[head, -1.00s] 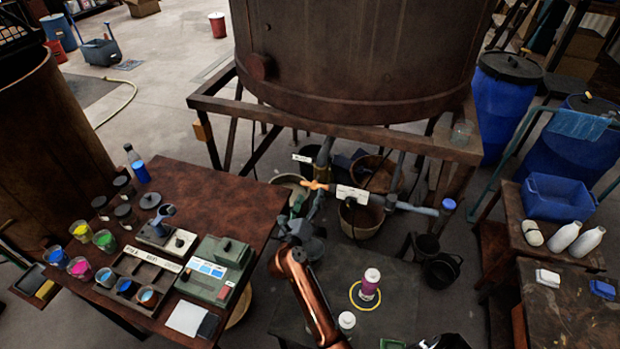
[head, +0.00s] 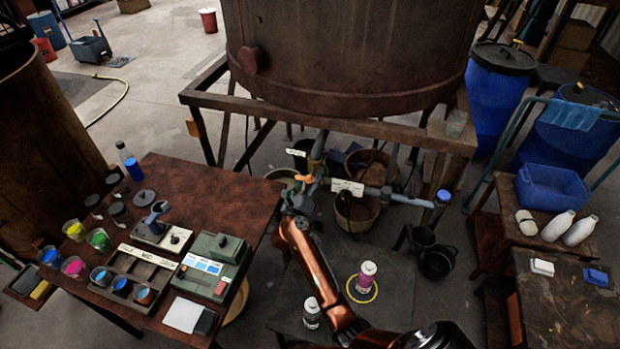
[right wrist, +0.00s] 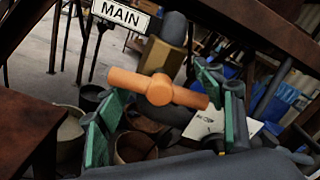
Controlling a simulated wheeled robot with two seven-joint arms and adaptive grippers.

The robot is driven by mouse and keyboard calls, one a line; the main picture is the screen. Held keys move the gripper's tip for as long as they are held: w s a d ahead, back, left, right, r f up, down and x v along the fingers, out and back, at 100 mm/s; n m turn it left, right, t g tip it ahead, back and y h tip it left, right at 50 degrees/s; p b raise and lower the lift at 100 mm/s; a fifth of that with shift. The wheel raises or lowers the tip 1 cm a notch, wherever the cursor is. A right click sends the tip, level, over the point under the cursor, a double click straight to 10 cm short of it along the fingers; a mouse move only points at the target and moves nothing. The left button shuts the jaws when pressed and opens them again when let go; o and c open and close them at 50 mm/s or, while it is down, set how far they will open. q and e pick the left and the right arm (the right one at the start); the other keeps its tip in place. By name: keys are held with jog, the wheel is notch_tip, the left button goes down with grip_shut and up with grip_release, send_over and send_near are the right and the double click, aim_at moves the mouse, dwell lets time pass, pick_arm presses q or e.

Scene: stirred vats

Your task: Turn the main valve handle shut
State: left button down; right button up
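The orange main valve handle (head: 304,178) sits on the pipework under the big brown vat, mostly hidden behind my gripper in the head view. In the right wrist view the handle (right wrist: 158,89) is a T-shaped bar lying nearly crosswise, its right end slightly lower, below a white "MAIN" sign (right wrist: 122,14). My right gripper (head: 298,196) is at the handle. Its green fingers (right wrist: 160,95) are spread wide, one towards each end of the bar; whether either touches it I cannot tell. My left gripper is not in view.
The brown vat (head: 345,60) and its frame beam (head: 330,122) hang above the valve. Buckets (head: 357,210) stand below the pipes. A bench (head: 215,190) with cups is at left. A magenta bottle (head: 366,277) and another bottle (head: 312,312) stand by my arm.

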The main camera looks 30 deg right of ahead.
jog(key=c, duration=1.2)
jog(key=shift+c, duration=0.2)
jog(key=shift+m, duration=0.4)
jog(key=shift+o, duration=0.6)
jog(key=o, duration=1.2)
